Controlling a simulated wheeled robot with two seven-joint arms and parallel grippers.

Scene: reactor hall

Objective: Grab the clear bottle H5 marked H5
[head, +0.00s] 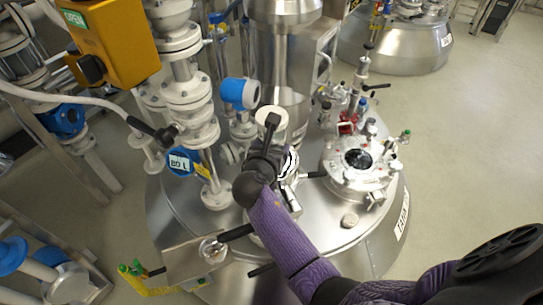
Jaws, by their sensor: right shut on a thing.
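My right arm, with a purple sleeve, reaches in from the lower right over the steel vessel lid. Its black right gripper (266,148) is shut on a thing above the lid. A round white top (268,116) shows at the far end of the gripper. The rest of the held thing is hidden by the gripper, so I cannot tell what it is. No H5 marking is readable. A small clear, round glass-like object (212,248) sits on the metal ledge at the lower left of the lid; I cannot tell whether it is a bottle. My left gripper is not in view.
The steel vessel lid (325,226) carries a flanged port (358,165), white valve piping (190,100) and a blue gauge (240,93). A yellow box (112,42) hangs at the upper left. A second vessel (405,45) stands behind. The floor at right is clear.

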